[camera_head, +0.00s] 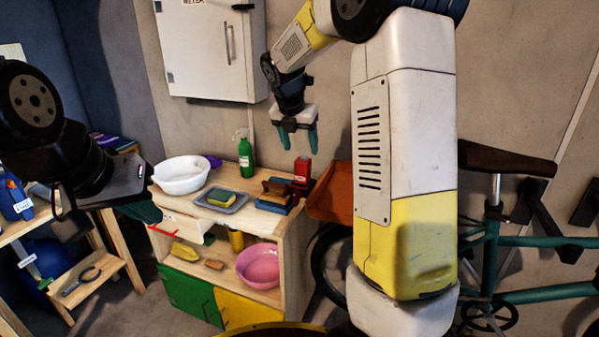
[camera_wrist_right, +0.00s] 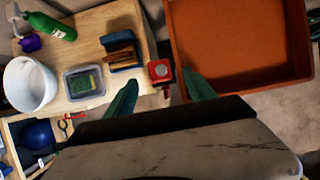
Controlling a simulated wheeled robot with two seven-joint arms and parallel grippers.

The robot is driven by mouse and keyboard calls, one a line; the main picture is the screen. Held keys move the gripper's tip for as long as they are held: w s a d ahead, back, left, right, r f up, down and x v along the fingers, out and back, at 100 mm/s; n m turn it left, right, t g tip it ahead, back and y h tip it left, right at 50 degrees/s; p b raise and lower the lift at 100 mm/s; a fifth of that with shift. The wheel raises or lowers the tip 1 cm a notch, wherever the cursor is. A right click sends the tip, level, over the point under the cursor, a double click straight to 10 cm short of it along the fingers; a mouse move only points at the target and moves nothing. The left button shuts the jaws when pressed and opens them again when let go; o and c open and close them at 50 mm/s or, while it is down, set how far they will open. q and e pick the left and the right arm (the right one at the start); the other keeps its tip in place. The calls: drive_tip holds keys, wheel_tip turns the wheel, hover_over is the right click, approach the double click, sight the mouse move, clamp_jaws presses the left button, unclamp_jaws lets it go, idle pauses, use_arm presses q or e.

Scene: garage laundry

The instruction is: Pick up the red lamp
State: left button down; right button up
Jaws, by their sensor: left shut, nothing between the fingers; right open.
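The red lamp (camera_head: 302,168) is a small boxy red thing at the right end of the wooden workbench top. In the right wrist view the red lamp (camera_wrist_right: 160,72) shows from above, just beyond and between the two teal fingertips. My right gripper (camera_head: 298,138) is open and empty, hanging above the lamp with its fingers pointing down; its fingers also show in the right wrist view (camera_wrist_right: 162,90). My left gripper (camera_head: 143,212) is at the left, shut and empty, partly hidden by its own wrist and away from the lamp.
Beside the lamp lie a blue box with a brown brush (camera_head: 275,190) and an orange tray (camera_head: 332,190). A green spray bottle (camera_head: 245,155), a sponge on a grey tray (camera_head: 222,199) and a white basin (camera_head: 182,174) stand further left. A bicycle (camera_head: 520,240) leans at the right.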

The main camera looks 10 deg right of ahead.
sight(302, 157)
drive_tip(key=x, duration=0.7)
drive_tip(key=shift+a+f, duration=0.1)
clamp_jaws()
